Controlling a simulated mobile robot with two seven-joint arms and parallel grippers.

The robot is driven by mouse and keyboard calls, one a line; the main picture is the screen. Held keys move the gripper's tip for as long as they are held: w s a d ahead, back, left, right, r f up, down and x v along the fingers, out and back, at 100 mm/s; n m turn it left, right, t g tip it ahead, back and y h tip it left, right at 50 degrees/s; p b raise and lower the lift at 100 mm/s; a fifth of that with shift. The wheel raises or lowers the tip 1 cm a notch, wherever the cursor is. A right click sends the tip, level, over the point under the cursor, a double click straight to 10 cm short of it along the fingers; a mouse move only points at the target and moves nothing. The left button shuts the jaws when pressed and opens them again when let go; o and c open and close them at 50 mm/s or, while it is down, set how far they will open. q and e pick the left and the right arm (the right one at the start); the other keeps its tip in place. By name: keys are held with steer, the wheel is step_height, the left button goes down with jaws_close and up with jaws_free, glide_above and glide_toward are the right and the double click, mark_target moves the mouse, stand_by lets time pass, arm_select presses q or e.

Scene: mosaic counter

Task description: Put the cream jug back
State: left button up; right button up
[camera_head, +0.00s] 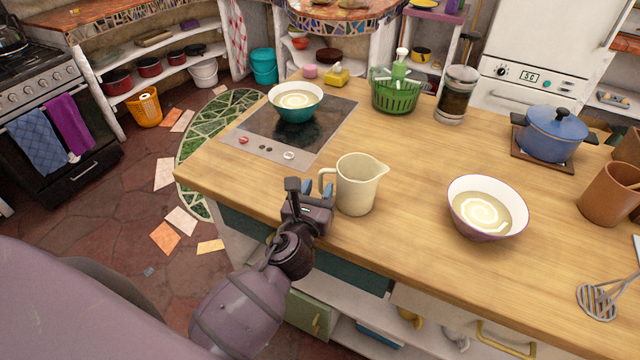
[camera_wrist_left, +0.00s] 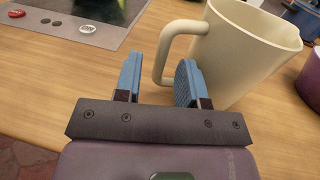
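The cream jug (camera_head: 357,186) stands upright on the wooden counter, its handle toward the left and its spout toward the right. In the left wrist view the jug (camera_wrist_left: 240,55) is just beyond my gripper. My left gripper (camera_head: 308,187) is at the jug's handle side, near the counter's front edge. In the wrist view my left gripper (camera_wrist_left: 158,82) is open, with two blue-padded fingers apart. The handle's lower part shows between or just beyond the fingers; I cannot tell if they touch it. My right gripper is not in view.
A teal bowl (camera_head: 296,108) of cream soup sits on the dark cooktop (camera_head: 318,140) behind left. A green basket (camera_head: 396,95), glass jar (camera_head: 456,95) and blue pot (camera_head: 553,135) stand farther back. Wood between is clear.

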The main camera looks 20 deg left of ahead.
arm_select(q)
steer(key=s+d, duration=0.2)
steer(key=s, duration=0.8)
steer(key=s+a+f+n+g+h, duration=0.1)
steer(key=f+n, duration=0.4)
steer(key=n, duration=0.6)
steer(key=s+a+f+n+g, duration=0.3)
steer(key=s+f+n, duration=0.3)
steer(key=n, duration=0.5)
steer(key=s+a+f+n+g+h, duration=0.1)
steer(key=s+a+f+n+g, duration=0.1)
steer(key=f+n, duration=0.4)
steer(key=shift+s+a+f+n+h+b, duration=0.15)
steer(key=shift+s+a+n+h+b, duration=0.55)
steer(key=shift+n, duration=1.9)
steer(key=shift+s+d+y+p, duration=0.15)
steer(key=shift+s+y+p, duration=0.05)
steer(key=shift+y+p, duration=0.2)
